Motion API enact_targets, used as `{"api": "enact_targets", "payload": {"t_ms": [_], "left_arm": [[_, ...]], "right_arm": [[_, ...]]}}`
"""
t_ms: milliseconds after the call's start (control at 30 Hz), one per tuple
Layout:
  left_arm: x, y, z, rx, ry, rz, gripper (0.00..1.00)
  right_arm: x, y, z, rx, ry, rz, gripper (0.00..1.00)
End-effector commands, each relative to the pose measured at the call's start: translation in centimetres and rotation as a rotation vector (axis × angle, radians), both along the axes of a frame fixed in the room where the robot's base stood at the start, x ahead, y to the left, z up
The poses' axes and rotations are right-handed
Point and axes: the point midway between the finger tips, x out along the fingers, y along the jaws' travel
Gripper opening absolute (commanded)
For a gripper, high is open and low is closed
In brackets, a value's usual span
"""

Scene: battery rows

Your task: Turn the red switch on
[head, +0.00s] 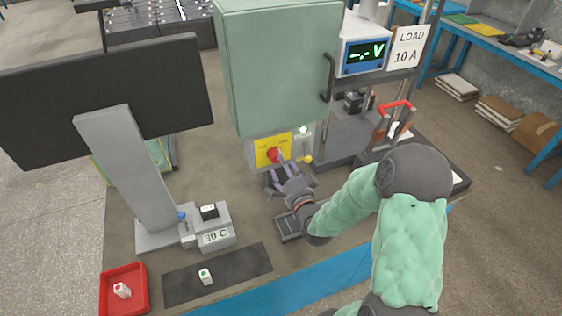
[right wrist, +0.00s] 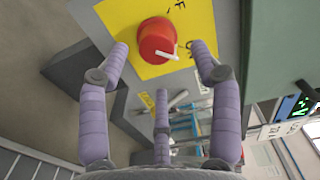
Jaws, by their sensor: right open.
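The red switch (head: 273,155) is a round red knob on a yellow plate (head: 264,149) on the front of a grey box under the green cabinet. In the right wrist view the red switch (right wrist: 157,41) carries a white pointer bar that lies nearly level in the picture, on its yellow plate (right wrist: 120,18). My right gripper (head: 281,168) is just in front of the knob. In the right wrist view its purple fingers (right wrist: 160,60) are spread open on either side of the knob, with nothing held. Contact with the knob cannot be told. My left gripper is not in view.
The green cabinet (head: 280,70) stands above the switch. A meter (head: 365,56) and a "LOAD 10 A" sign (head: 408,48) are to the right. A monitor (head: 105,90) stands left. A red tray (head: 123,270) and a dark mat (head: 235,272) lie at the front left.

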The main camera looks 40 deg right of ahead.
Motion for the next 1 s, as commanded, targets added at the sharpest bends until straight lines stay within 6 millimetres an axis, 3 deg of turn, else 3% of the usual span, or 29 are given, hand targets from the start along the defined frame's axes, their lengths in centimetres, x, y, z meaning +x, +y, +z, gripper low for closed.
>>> {"api": "enact_targets", "payload": {"t_ms": [200, 400, 600, 1000], "left_arm": [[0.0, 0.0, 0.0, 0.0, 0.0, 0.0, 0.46], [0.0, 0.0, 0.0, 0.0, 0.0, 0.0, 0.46], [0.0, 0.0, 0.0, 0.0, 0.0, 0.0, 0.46], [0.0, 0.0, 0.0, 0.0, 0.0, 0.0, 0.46]], "right_arm": [[-4.4, 1.2, 0.0, -0.001, 0.0, -0.006, 0.64], [-7.3, 2.0, 0.0, -0.002, 0.0, -0.006, 0.64], [-8.4, 2.5, 0.1, -0.002, -0.003, -0.004, 0.64], [-8.5, 2.6, 0.0, -0.002, -0.003, -0.002, 0.64]]}}
